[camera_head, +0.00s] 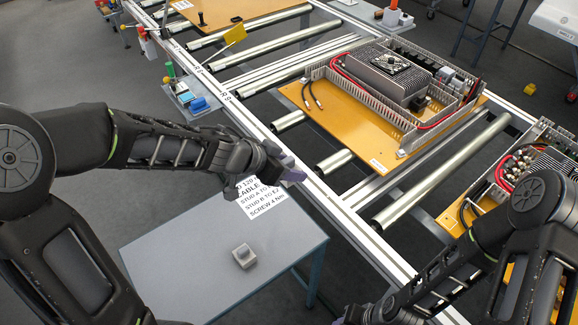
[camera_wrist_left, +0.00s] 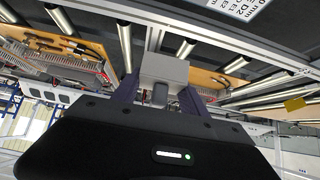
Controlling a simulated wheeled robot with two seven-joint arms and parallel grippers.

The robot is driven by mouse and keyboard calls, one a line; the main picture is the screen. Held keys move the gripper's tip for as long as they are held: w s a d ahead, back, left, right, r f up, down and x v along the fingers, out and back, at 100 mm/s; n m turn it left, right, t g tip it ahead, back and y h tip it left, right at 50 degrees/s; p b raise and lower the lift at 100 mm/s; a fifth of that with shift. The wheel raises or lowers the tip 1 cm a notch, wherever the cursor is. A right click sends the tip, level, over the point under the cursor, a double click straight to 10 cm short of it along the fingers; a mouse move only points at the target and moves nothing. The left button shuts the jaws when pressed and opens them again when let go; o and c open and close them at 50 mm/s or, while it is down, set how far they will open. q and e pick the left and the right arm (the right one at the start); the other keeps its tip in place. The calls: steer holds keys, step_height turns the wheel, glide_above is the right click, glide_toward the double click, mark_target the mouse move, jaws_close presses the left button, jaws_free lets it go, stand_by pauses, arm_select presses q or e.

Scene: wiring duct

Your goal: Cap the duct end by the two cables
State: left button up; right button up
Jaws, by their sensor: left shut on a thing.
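My left gripper (camera_head: 286,170) is above the edge between the grey side table and the conveyor rail, short of the orange panel. In the left wrist view its purple fingers (camera_wrist_left: 158,96) are shut on a grey block-like end cap (camera_wrist_left: 163,70); in the head view the cap is mostly hidden. The grey slotted duct (camera_head: 375,104) frames the equipment on the orange panel (camera_head: 340,118). Two black cables (camera_head: 311,96) stick out by its left end. My right gripper (camera_head: 345,318) is at the bottom edge, mostly cut off, its jaws unclear.
A second grey cap-like block (camera_head: 244,256) sits on the side table (camera_head: 190,262), near a printed sheet (camera_head: 258,196). The conveyor's front rail (camera_head: 300,178) lies between table and panel. Another panel with a duct (camera_head: 500,185) is at right. A yellow flag (camera_head: 235,34) stands behind.

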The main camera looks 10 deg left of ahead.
arm_select(q)
steer(key=shift+f, duration=0.1)
steer(key=shift+a+f+n+b, duration=0.2)
steer(key=shift+f+n+b, duration=0.1)
steer(key=shift+f, duration=0.05)
steer(key=a+f+n+t+y+b, duration=0.2)
steer(key=a+f+n+y+b, duration=0.2)
steer(key=a+n+y, duration=0.1)
steer(key=shift+w+a+f+n+y, duration=0.3)
steer(key=shift+w+a+f+n, duration=0.1)
steer(key=shift+a+n, duration=0.5)
steer(key=shift+d, duration=0.15)
